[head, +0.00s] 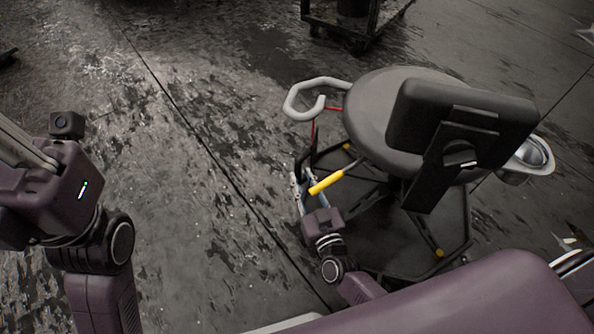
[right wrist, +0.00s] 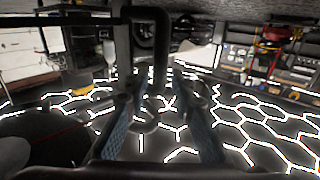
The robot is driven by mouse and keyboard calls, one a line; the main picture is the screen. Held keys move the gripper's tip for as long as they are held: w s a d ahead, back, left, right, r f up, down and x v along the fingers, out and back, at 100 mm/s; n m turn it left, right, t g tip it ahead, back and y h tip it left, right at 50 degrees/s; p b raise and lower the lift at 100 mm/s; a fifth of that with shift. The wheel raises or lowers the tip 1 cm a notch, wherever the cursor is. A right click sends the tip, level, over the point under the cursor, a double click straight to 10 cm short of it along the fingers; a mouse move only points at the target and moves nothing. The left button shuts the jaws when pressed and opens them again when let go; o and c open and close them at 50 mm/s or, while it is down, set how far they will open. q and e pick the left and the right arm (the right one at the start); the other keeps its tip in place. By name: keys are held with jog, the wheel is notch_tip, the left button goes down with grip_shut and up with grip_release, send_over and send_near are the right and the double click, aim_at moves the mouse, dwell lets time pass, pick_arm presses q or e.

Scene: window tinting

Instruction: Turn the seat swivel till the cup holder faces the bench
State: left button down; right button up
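The swivel seat has a grey round cushion (head: 375,100) and a dark backrest (head: 465,120), and stands on a dark frame. A silver cup holder (head: 530,157) sticks out on its right side in the head view. A pale curved handle (head: 318,84) is on the left side. My right gripper (head: 307,182) is low at the frame's left edge, beside a yellow-gripped lever (head: 326,182). In the right wrist view its two blue fingers (right wrist: 160,95) stand apart, with a dark bent tube (right wrist: 161,45) beyond them. My left arm is at the left edge; its fingers do not show clearly.
A dark wheeled cart (head: 357,20) stands at the top of the head view. The worn floor (head: 210,190) left of the seat is clear. Cluttered shelving or worktops (right wrist: 275,60) show in the right wrist view; I cannot tell which is the bench.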

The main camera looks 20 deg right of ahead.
aim_at(299, 171)
jog(key=shift+w+b, duration=0.7)
jog(key=shift+w, duration=1.65)
jog(key=shift+c, duration=0.3)
grip_shut()
